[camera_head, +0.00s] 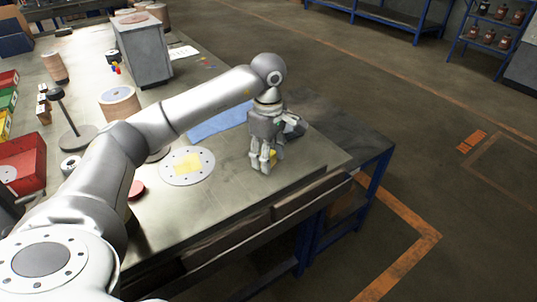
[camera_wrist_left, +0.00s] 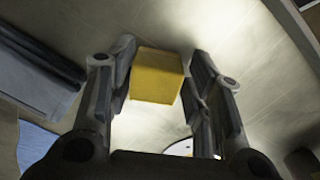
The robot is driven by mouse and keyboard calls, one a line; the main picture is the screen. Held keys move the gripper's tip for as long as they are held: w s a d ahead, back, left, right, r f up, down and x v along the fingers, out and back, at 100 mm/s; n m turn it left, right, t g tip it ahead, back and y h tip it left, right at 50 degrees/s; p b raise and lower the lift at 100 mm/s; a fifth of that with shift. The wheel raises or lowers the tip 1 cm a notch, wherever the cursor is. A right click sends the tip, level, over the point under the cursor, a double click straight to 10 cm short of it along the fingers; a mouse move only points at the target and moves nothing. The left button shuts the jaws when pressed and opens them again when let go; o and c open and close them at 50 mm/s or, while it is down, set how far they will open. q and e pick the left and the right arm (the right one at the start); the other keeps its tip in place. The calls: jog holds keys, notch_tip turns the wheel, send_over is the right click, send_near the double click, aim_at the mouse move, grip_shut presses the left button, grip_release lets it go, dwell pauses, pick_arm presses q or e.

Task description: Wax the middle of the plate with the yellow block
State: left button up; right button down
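The plate (camera_head: 206,172) is a flat pale disc with small holes around its rim, lying on the metal bench. A yellow patch (camera_head: 187,163) covers its middle. My left gripper (camera_head: 264,164) points down close over the bench, right of the plate and clear of it. The yellow block (camera_wrist_left: 157,77) is between its two fingertips in the left wrist view. The left finger looks against the block, with a thin gap at the right finger, so I cannot tell whether it is gripped. Whether the block touches the bench is unclear. My right gripper is not in view.
A blue cloth (camera_head: 220,122) lies behind the plate. A red disc (camera_head: 136,190) lies left of it. A dark stand (camera_head: 77,136), a wooden-looking cylinder (camera_head: 120,103) and a grey box (camera_head: 143,55) stand farther left and back. The bench's front-right edge is near my gripper.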

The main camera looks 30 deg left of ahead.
pick_arm(q)
jog(key=shift+f, duration=0.2)
jog(key=c, duration=0.9)
jog(key=shift+o, duration=0.2)
jog(key=shift+a+r+p, duration=0.1)
jog(key=shift+r+p, duration=0.45)
jog(key=shift+r, duration=0.05)
jog(key=shift+r+p, duration=0.6)
jog(key=shift+r, duration=0.6)
notch_tip(320, 180, up, 3)
jog(key=shift+w+f+p, duration=0.1)
jog(key=shift+p, duration=1.15)
jog(key=shift+r+p, duration=0.35)
jog(key=shift+r, duration=0.15)
